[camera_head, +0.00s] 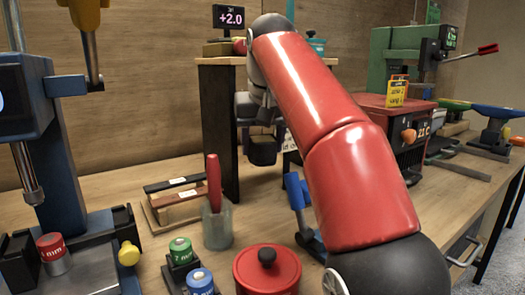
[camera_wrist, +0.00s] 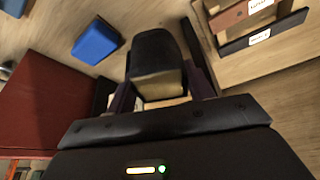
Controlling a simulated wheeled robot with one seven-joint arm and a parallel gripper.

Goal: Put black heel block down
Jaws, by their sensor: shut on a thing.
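The black heel block (camera_wrist: 154,50) is dark with a tan face, and sits between the fingers of my gripper (camera_wrist: 160,78) in the wrist view. My gripper is shut on it. In the head view the block (camera_head: 263,150) hangs in front of the wooden stand, above the bench, and my gripper (camera_head: 258,112) is partly hidden by my red arm. The block seems apart from the bench, but the wrist view does not show its clearance.
A wooden rack (camera_head: 150,217) holds labelled brown and black bars; it shows at upper right in the wrist view. A red tool stands in a glass cup (camera_head: 217,228). A blue block (camera_wrist: 95,41) and a red box (camera_wrist: 40,105) lie left. Bare bench shows between.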

